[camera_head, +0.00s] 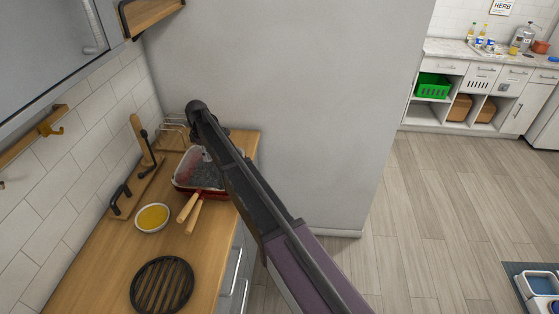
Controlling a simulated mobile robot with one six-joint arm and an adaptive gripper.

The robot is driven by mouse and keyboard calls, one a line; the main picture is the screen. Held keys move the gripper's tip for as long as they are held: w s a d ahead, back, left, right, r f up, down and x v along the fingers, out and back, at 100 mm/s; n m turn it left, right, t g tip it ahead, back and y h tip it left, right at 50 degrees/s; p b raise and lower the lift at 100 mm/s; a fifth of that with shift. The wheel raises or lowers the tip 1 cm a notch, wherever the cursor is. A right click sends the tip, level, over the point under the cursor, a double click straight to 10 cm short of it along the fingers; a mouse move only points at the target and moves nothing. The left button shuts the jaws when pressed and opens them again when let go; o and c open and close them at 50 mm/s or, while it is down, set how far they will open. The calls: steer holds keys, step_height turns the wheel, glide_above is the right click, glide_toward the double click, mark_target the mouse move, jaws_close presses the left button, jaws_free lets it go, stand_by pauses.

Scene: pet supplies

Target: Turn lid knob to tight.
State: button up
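No lid knob that I can make out shows in the head view. A red dish or pan (183,184) with a dark, glassy-looking top stands on the wooden counter, partly hidden behind my arm. I cannot tell whether its top is a lid or whether it has a knob. My dark arm reaches up from the bottom right across the counter's right edge. Its far joint is above the back of the counter. My gripper cannot be made out and may be hidden behind the arm.
On the wooden counter (97,270) are a bowl of yellow stuff (152,217), a black round grate (162,285), wooden-handled tools (192,215) and a wire rack (174,131). A grey wall (300,100) stands behind. Open floor (440,220) lies to the right.

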steer(key=n, duration=0.3)
steer(key=shift+s, duration=0.1)
step_height(320, 180, up, 14)
steer(key=p, duration=1.4)
steer(key=s+d+f+m+b, duration=0.2)
steer(key=s+d, duration=0.1)
steer(key=d, duration=0.6)
steer(key=s+d+f+m+b, duration=0.2)
steer(key=s+d+f+b, duration=0.1)
steer(key=d, duration=0.6)
steer(key=s+d+f+m+b, duration=0.3)
steer(key=s+d, duration=0.1)
steer(key=d, duration=0.6)
steer(key=shift+d, duration=0.1)
steer(key=w+a+r+p, duration=0.2)
steer(key=w+a, duration=0.1)
steer(key=a, duration=0.6)
steer(key=w+a+r+p, duration=0.3)
steer(key=a, duration=0.6)
steer(key=w+a+r+p, duration=0.2)
steer(key=w+a, duration=0.2)
steer(key=a, duration=0.5)
steer(key=shift+a+r+p, duration=0.3)
steer(key=shift+a, duration=0.05)
steer(key=shift+f, duration=0.15)
